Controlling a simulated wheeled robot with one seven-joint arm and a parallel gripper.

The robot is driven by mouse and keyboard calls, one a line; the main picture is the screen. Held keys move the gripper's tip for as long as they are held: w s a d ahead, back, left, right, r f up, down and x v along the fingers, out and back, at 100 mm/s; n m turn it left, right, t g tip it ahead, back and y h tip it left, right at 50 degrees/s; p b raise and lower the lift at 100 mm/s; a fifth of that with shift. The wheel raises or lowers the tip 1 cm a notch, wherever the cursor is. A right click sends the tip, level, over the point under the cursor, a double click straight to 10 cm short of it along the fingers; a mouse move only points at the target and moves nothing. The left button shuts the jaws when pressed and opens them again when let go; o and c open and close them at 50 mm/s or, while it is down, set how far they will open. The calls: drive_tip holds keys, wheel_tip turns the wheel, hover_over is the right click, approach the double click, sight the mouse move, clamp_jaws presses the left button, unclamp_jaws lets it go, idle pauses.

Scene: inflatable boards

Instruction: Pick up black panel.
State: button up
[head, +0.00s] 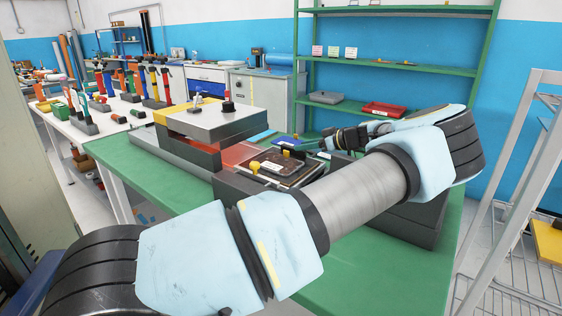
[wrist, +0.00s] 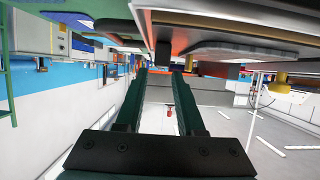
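A dark flat panel (head: 287,167), which looks like the black panel, lies on the bed of a grey machine (head: 212,122) on the green table. Yellow knobs stand at its edges. My gripper (head: 300,147) is just beyond the panel's far right side in the head view, low and close to the machine. In the wrist view, which looks upside down, my gripper (wrist: 160,72) has its two dark green fingers apart with nothing between them. A flat plate edge (wrist: 245,50) shows beside the fingers at upper right; I cannot tell if it is the panel.
The green table (head: 335,272) has free room at the front. A green shelf (head: 400,72) stands behind, with a red tray (head: 384,109). A grey metal rack (head: 515,180) stands at right. A white bench (head: 105,125) with several coloured tools is at left.

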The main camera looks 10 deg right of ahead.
sight(292, 147)
drive_tip(key=p+x, duration=0.3)
drive_tip(key=x, duration=0.1)
drive_tip(key=shift+w+a, duration=0.25)
drive_tip(key=shift+a, duration=0.05)
drive_tip(key=shift+w+a+f, duration=0.1)
drive_tip(key=shift+f, duration=0.2)
clamp_jaws()
drive_tip(key=shift+r, duration=0.1)
idle(0.8)
